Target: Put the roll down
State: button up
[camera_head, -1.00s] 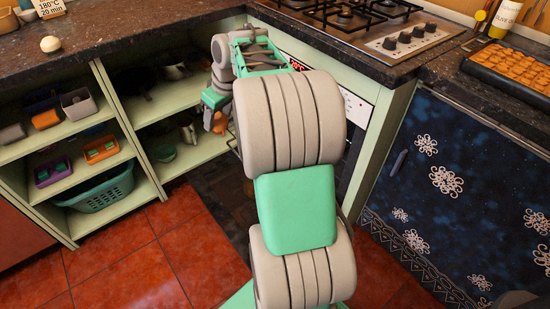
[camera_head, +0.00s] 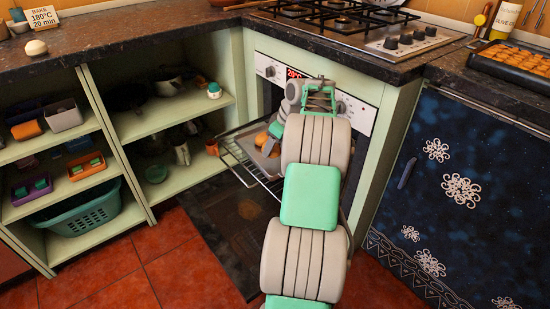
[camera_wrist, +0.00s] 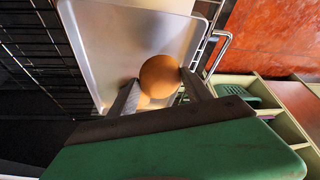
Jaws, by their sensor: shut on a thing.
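A round brown roll (camera_wrist: 160,75) sits between the two fingertips of my gripper (camera_wrist: 161,82) in the wrist view, and my gripper is shut on it. The grey baking tray (camera_wrist: 110,40) lies on the oven rack, behind the roll in the wrist view. In the head view the tray (camera_head: 240,142) is at the oven mouth. A roll (camera_head: 261,139) shows there beside my gripper (camera_head: 270,136), whose fingers are mostly hidden. Whether the held roll touches the tray is not clear.
The oven door (camera_head: 222,215) is open and low. The wire rack (camera_head: 250,178) sticks out over it. Open shelves (camera_head: 180,112) with jars and pots stand at the left. The hob (camera_head: 345,22) and dark counter lie above. A blue patterned cabinet front (camera_head: 465,210) is at the right.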

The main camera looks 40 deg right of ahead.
aim_at(275, 154)
jog(key=f+b, duration=0.1)
jog(key=f, duration=0.2)
jog(key=f+b, duration=0.1)
jog(key=shift+d+f+b, duration=0.15)
jog(key=shift+d+b, duration=0.15)
jog(key=shift+d, duration=0.05)
jog(key=shift+r, duration=0.2)
jog(key=o, duration=1.4)
jog(key=shift+f, duration=0.15)
